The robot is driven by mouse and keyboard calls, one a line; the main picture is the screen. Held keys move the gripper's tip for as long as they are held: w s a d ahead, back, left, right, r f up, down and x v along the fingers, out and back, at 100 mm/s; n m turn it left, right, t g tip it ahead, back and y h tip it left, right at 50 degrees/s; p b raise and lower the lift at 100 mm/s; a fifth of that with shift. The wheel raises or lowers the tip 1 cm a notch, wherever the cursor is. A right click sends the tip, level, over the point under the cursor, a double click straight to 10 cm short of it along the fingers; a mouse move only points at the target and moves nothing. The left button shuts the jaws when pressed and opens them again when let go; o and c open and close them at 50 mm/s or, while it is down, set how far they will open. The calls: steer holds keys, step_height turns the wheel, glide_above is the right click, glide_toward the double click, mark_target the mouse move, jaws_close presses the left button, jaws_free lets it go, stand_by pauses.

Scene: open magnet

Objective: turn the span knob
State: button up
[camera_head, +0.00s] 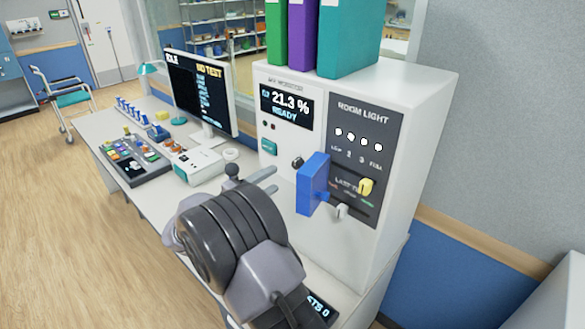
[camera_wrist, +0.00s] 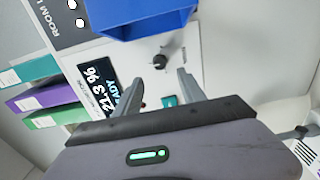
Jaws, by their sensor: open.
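A small dark knob (camera_head: 297,162) is on the front of the white oxygen-monitor-like cabinet (camera_head: 405,180), below and right of the display reading 21.3 % READY. No span label is legible beside it. In the wrist view the knob (camera_wrist: 160,61) appears just beyond the fingertips, roughly centred between them. My gripper (camera_head: 275,178) is open and empty, its two grey fingers pointing at the cabinet front. It also shows in the wrist view (camera_wrist: 160,78). I see no contact with the knob.
A blue box (camera_head: 313,185) projects from the cabinet front close right of the knob. A yellow knob (camera_head: 366,186) and a pale lever (camera_head: 342,211) are farther right. A teal button (camera_head: 268,146) is left. Folders (camera_head: 340,38) stand on top; a monitor (camera_head: 200,92) stands on the desk.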

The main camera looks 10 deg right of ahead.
mark_target(295, 166)
steer(key=b+x, duration=0.1)
steer(key=x, duration=0.8)
steer(key=shift+w+d, duration=0.2)
steer(key=shift+d, duration=0.1)
jaws_close()
